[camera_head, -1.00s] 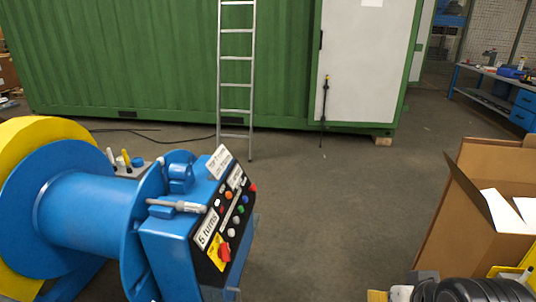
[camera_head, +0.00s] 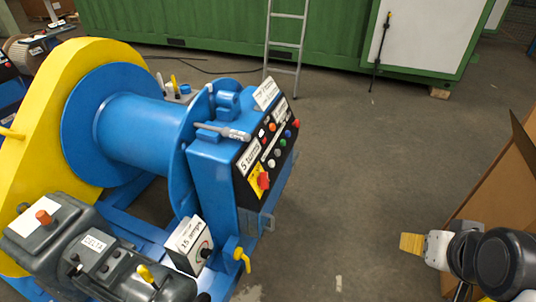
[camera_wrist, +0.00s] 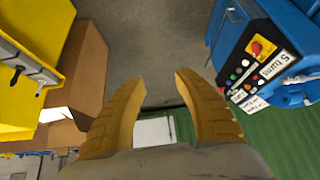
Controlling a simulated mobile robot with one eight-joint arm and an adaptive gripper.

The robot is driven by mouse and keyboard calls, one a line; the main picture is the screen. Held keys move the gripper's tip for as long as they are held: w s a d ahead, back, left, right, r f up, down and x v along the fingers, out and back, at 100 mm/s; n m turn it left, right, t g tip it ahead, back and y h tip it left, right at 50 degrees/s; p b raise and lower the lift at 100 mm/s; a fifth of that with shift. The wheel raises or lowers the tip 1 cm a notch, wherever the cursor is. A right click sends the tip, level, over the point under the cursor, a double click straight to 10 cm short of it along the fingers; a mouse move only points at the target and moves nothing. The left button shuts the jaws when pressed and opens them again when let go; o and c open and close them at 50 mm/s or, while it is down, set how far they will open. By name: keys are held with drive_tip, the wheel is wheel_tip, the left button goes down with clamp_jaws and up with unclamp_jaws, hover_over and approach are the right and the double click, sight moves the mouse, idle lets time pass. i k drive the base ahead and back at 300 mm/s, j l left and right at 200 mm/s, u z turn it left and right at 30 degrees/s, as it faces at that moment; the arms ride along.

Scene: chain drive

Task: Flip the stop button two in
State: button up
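The blue winch machine (camera_head: 138,128) has a black control panel (camera_head: 246,158) on its right end. A red stop knob on a yellow plate (camera_head: 263,181) sits at the panel's lower end. Another red button (camera_head: 297,124) is at the panel's upper right. In the wrist view the panel shows upside down at upper right, with the red knob (camera_wrist: 257,48) and a "5 turns" label. My gripper (camera_wrist: 160,78) is open and empty, its yellow fingers spread. In the head view my gripper (camera_head: 408,243) is at lower right, well apart from the panel.
A "15 amps" box (camera_head: 187,246) and a yellow valve handle (camera_head: 238,254) are below the panel. A cardboard box (camera_head: 510,190) stands on the right. A ladder (camera_head: 287,43) leans on the green container (camera_head: 210,25). The floor between panel and gripper is clear.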

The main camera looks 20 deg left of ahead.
sight(297, 123)
drive_tip(key=i+j+u, duration=0.3)
drive_tip(key=i, duration=0.4)
drive_tip(key=i+j+u, duration=0.15)
drive_tip(key=i+j, duration=0.1)
drive_tip(key=i, duration=0.1)
